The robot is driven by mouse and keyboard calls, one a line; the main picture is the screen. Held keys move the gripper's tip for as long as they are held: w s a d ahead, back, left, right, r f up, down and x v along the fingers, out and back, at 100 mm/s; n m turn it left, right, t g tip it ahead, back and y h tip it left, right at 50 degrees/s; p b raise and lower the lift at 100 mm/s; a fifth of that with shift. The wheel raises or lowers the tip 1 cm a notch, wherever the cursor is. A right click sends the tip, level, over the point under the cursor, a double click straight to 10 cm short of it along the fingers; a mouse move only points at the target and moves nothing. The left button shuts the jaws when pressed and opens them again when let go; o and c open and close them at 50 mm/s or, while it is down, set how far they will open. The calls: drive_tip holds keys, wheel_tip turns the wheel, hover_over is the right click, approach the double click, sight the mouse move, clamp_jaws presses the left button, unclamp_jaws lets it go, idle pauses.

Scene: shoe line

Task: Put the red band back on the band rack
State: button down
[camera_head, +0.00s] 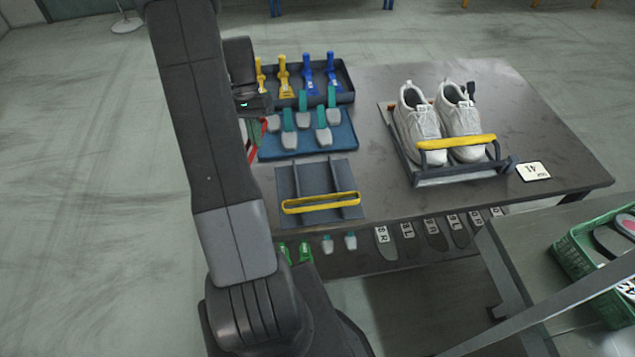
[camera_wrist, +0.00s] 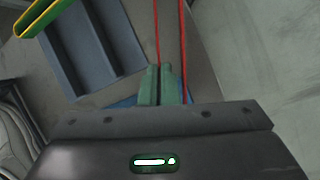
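The red band (camera_wrist: 157,30) shows in the wrist view as two thin strands running up from my fingertips. My gripper (camera_wrist: 160,72) has its green fingers close together on it. The band rack (camera_head: 287,181) is a grey-blue plate with upright dividers on the table, carrying a yellow band (camera_head: 320,203). In the wrist view the rack (camera_wrist: 92,45) is at upper left, apart from the gripper.
Behind the rack are a blue tray (camera_head: 350,147) of teal-handled tools and a dark tray (camera_head: 348,75) of yellow and blue tools. White shoes (camera_head: 420,125) sit in a holder with a yellow band at right. A green crate (camera_head: 590,287) stands far right.

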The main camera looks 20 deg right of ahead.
drive_tip(key=s+d+r+m+t+y+b, duration=0.2)
drive_tip(key=s+d+r+m+t+y, duration=0.3)
drive_tip(key=s+d+m, duration=0.65)
drive_tip(key=shift+m+t+h, duration=0.6)
drive_tip(key=shift+m+h, duration=0.1)
drive_tip(key=shift+m, duration=0.25)
drive_tip(key=f, duration=0.6)
drive_tip(key=w+d+f, duration=0.1)
drive_tip(key=f, duration=0.2)
drive_tip(key=shift+f+b, duration=0.25)
drive_tip(key=shift+b, duration=0.1)
drive_tip(key=shift+f, duration=0.2)
drive_tip(key=c, duration=1.7)
unclamp_jaws()
drive_tip(key=shift+r, duration=0.15)
drive_tip(key=v, duration=1.2)
drive_tip(key=shift+d+p, duration=0.1)
drive_tip(key=shift+p, duration=0.2)
